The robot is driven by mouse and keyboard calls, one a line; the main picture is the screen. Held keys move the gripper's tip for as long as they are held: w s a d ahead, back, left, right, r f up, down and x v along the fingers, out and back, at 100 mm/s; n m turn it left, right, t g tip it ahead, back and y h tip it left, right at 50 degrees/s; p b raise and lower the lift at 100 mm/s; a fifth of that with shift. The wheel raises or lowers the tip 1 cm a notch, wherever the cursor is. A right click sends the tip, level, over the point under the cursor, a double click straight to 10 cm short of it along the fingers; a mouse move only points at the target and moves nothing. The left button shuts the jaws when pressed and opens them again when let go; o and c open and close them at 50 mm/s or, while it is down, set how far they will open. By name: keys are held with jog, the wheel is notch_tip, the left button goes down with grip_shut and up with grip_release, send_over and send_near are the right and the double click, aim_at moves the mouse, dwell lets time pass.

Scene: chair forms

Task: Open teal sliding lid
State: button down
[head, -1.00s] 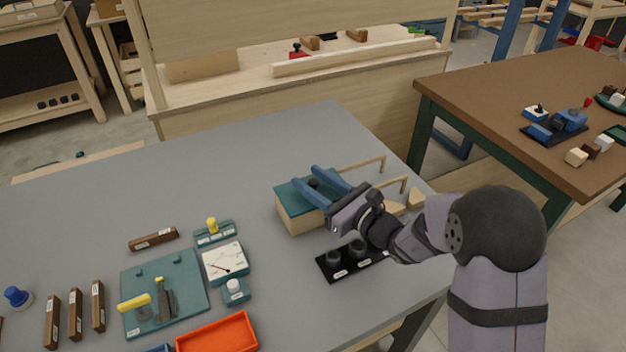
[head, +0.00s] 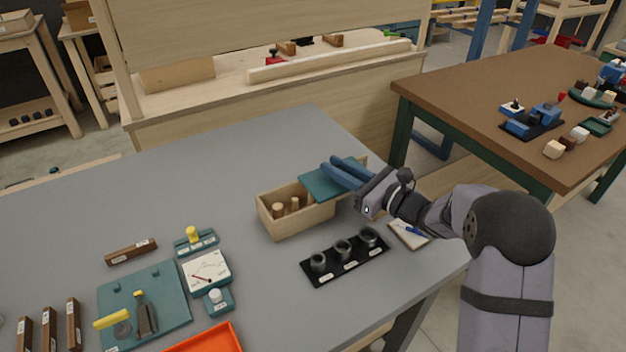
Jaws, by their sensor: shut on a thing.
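The wooden box (head: 304,219) stands on the grey table in the head view. Its teal sliding lid (head: 325,184) is slid to the right, so the left part of the box is uncovered. Wooden pegs (head: 286,207) show inside the open part. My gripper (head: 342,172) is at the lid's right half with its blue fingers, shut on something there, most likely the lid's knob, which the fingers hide. The right end of the box is partly hidden by the lid and my gripper.
A black holder with several dark cups (head: 344,250) lies in front of the box. A notepad with a blue pen (head: 409,233) lies under my arm. A teal board (head: 146,306), a meter (head: 206,270) and an orange tray (head: 208,342) are at left. The table's back left is clear.

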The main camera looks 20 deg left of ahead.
jog(key=w+d, duration=0.3)
dwell(0.4)
jog(key=c, duration=1.6)
grip_release()
jog(key=b+v, duration=0.1)
jog(key=v, duration=0.6)
jog(key=shift+s+d, duration=0.1)
jog(key=shift+d, duration=0.1)
